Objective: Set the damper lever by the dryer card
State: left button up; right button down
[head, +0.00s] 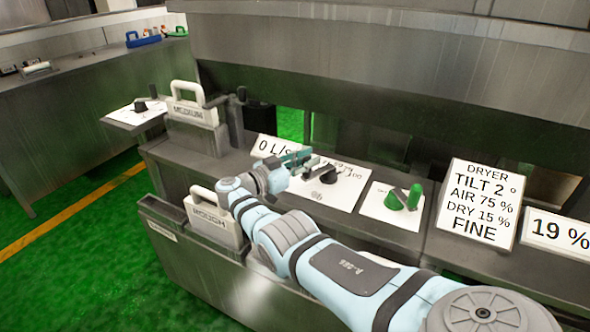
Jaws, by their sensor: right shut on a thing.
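The dryer card (482,203) stands upright at the right and reads "DRYER, TILT 2°, AIR 75 %, DRY 15 %, FINE". The black damper lever (328,176) sits on a white dial plate (340,196) with small print in the middle of the grey bench. My right gripper (303,160) reaches over the left part of this plate, shut at the lever. The fingers hide the part that they hold, and the lever's exact setting is unreadable. My left gripper is not in view.
Left of the plate is a "0 L/s" sign (268,147). Right are a green knob (394,201) on a white plate and a "19 %" sign (560,235). Green floor lies open at left.

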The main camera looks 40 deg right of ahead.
dwell(0.3)
jog(key=c, duration=1.4)
grip_release()
jog(key=shift+s+d, duration=0.1)
jog(key=shift+d, duration=0.05)
jog(key=shift+r, duration=0.1)
jog(key=shift+r, duration=0.25)
notch_tip(320, 180, up, 9)
jog(key=shift+r, duration=0.1)
